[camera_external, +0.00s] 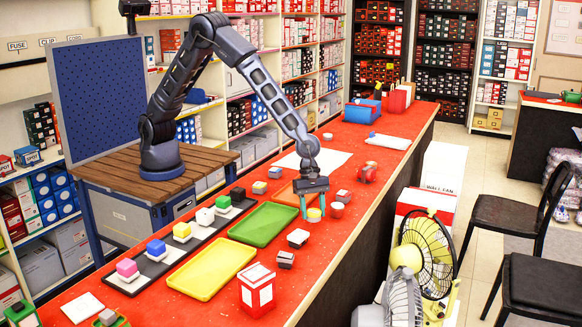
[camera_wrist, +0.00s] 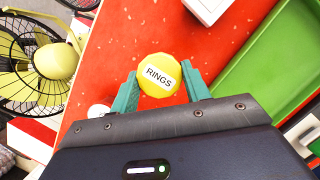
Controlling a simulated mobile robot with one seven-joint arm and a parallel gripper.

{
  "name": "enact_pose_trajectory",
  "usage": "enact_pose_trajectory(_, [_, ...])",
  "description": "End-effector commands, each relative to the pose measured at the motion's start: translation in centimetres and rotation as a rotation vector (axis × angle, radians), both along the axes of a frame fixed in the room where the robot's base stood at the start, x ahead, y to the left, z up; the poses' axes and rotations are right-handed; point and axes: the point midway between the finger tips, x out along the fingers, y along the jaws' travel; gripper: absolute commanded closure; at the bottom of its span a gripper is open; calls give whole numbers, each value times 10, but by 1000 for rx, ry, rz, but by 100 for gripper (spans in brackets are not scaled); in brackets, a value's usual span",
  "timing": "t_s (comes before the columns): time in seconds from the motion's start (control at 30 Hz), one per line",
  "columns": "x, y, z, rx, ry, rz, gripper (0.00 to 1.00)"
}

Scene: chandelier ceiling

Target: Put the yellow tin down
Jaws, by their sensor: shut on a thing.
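The yellow tin (camera_external: 314,215) is between the teal fingers of my gripper (camera_external: 313,205), over the red counter (camera_external: 345,240). In the wrist view, the tin (camera_wrist: 158,70) shows its faceted yellow top with a white label reading "RINGS". The fingers of my gripper (camera_wrist: 161,88) are shut on it from both sides. The tin is low, close to the counter top; I cannot tell whether its base touches the counter. Its lower sides are mostly hidden.
A green tray (camera_external: 264,224) and a yellow tray (camera_external: 212,268) lie left of the tin.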

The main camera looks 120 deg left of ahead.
Motion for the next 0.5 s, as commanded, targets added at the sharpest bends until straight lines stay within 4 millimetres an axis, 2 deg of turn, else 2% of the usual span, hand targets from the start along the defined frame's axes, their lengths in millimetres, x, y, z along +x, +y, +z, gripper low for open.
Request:
enact_pose_trajectory(0.2, [0,0,-30,0,3,1,76])
enact_pose_trajectory(0.5, [0,0,-34,0,2,1,76])
